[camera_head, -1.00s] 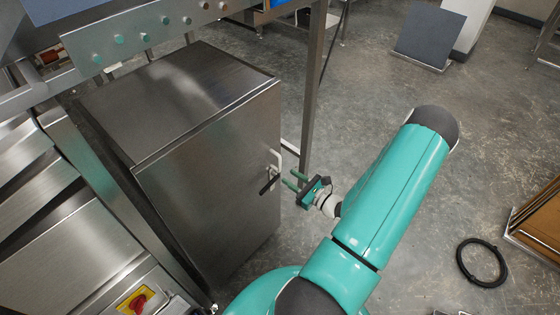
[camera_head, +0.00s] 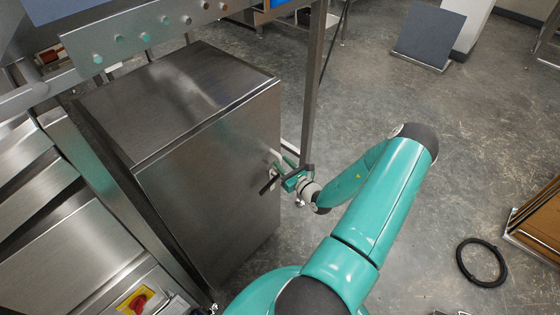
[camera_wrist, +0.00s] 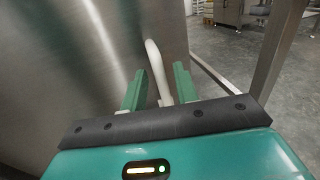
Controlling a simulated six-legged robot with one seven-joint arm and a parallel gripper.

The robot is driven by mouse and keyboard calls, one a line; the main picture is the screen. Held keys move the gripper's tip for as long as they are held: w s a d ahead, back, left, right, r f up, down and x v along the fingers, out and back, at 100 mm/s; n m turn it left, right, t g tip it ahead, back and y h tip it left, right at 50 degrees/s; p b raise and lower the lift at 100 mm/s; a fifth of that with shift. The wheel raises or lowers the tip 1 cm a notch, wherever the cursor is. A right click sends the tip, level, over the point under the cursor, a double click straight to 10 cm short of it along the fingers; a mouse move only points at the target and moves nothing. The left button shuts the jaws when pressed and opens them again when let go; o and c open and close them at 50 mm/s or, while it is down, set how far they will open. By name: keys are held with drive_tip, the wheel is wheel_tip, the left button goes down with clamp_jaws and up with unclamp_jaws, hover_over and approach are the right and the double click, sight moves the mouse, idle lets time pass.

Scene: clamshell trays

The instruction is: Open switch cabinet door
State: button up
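The switch cabinet (camera_head: 215,165) is a brushed-steel box at the left of the head view, with its door face toward my arm and shut. A pale bar handle (camera_wrist: 158,70) stands out from the door in the wrist view; in the head view my gripper mostly hides it. My gripper (camera_head: 284,175) is at the handle, close to the door. In the wrist view its two green fingers (camera_wrist: 158,88) are apart, one on each side of the handle. I cannot see either finger pressing on it.
A steel frame post (camera_head: 314,90) stands just behind the handle side of the cabinet. A panel with buttons (camera_head: 145,30) overhangs the cabinet. A black cable coil (camera_head: 481,262) lies on the floor at right. The floor between is clear.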

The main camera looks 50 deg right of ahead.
drive_tip(key=shift+w+d, duration=0.15)
drive_tip(key=shift+w, duration=0.95)
drive_tip(key=shift+c, duration=0.4)
clamp_jaws()
drive_tip(key=shift+s, duration=0.2)
